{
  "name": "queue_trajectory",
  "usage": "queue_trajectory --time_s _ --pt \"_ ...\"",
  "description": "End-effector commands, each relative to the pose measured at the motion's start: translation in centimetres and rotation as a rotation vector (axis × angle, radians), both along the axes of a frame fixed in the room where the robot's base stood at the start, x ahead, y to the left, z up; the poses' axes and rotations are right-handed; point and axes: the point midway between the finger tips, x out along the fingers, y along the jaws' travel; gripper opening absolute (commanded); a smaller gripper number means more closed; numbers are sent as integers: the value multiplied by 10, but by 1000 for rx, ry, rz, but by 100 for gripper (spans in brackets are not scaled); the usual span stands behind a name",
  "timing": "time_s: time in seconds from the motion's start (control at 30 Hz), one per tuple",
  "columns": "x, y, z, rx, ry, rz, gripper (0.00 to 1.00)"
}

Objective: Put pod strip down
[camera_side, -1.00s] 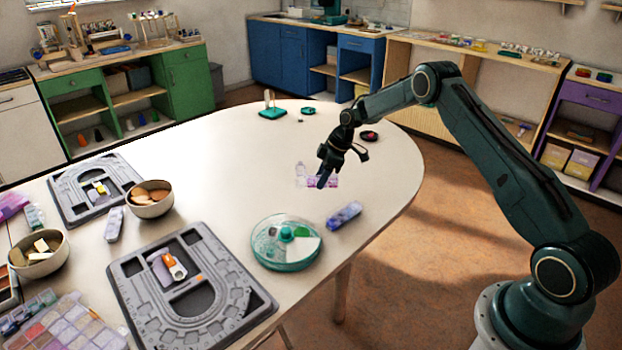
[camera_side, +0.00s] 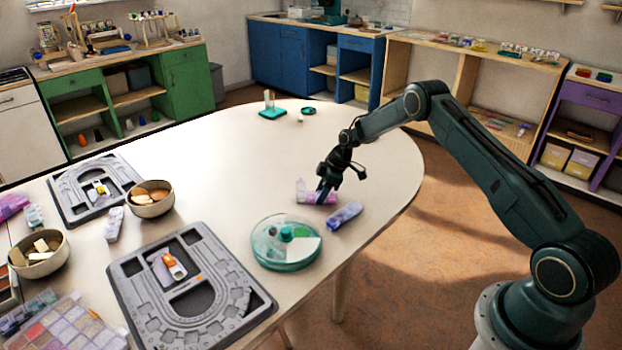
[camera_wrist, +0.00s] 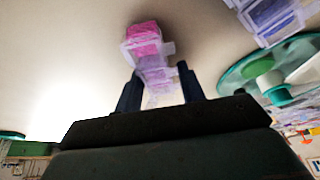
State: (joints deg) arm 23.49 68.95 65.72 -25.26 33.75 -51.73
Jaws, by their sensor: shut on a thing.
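A clear pod strip with pink-purple contents (camera_side: 308,194) is at the right part of the white table, between my gripper's fingers. My gripper (camera_side: 323,192) points down and is shut on it. In the wrist view the strip (camera_wrist: 144,42) extends out past the two dark fingertips (camera_wrist: 158,88), with its pink end farthest from them. The strip looks level and very low over the table; I cannot tell whether it touches. The fingers cover part of it.
A blue-purple pod strip (camera_side: 345,214) lies just right of and nearer than the held one. A round teal-rimmed case (camera_side: 285,257) stands in front. Grey bead boards (camera_side: 240,303) and bowls (camera_side: 150,208) are to the left. The table behind the strip is clear.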

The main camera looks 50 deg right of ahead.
Motion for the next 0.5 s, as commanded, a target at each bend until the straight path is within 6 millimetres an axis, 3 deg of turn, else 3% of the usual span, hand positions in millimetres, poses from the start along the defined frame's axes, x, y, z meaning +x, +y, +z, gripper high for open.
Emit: queue_trajectory --time_s 0.3,0.33,0.4,0.5 --pt "0 0 -3 0 0 0 22" --pt "0 0 -2 0 0 0 45" --pt "0 0 -2 0 0 0 59" --pt "0 0 -2 0 0 0 61"
